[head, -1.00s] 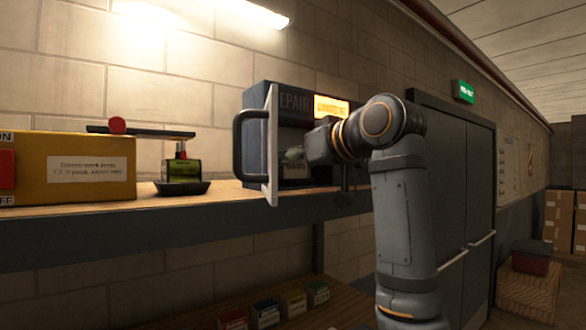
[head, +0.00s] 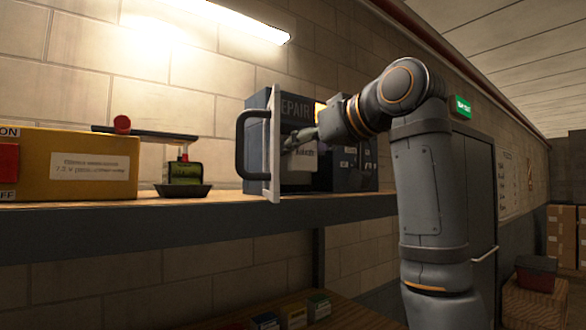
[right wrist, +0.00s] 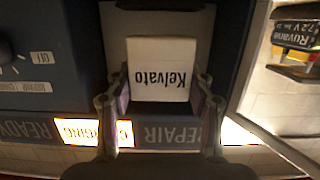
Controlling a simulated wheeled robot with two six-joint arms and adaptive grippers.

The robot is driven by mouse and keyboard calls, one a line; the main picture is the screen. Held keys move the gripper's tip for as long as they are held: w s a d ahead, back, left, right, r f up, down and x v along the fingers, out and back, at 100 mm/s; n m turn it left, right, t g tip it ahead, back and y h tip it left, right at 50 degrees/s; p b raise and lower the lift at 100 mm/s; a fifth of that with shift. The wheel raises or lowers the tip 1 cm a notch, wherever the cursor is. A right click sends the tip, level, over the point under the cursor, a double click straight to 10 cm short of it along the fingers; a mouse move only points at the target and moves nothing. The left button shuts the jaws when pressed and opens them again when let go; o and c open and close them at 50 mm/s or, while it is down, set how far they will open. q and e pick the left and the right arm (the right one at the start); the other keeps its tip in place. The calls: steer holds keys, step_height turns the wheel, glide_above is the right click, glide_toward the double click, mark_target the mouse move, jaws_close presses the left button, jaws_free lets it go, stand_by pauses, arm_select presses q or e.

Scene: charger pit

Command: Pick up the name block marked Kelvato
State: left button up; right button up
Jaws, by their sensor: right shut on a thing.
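The white name block marked Kelvato (right wrist: 162,68) shows upside down in the right wrist view, between the two fingers of my right gripper (right wrist: 162,95). The gripper is shut on it. In the head view, my right gripper (head: 293,140) reaches from the right to the front of the dark blue charger box (head: 258,101), with the block's pale label (head: 306,155) just below the fingers. The block is in front of or inside the dark bay of the box; I cannot tell which. My left gripper is not in view.
A door or panel with a black handle (head: 240,145) stands open at the box's left. Left on the shelf (head: 230,212) are a green battery (head: 184,172) on a black dish and a yellow box (head: 60,150). Several small blocks (head: 293,316) lie on a lower surface.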

steer(key=f+b+v, duration=0.3)
steer(key=b+v, duration=0.2)
steer(key=v, duration=0.9)
steer(key=shift+s+d+b, duration=0.3)
steer(key=shift+s+d, duration=0.15)
steer(key=shift+s, duration=0.1)
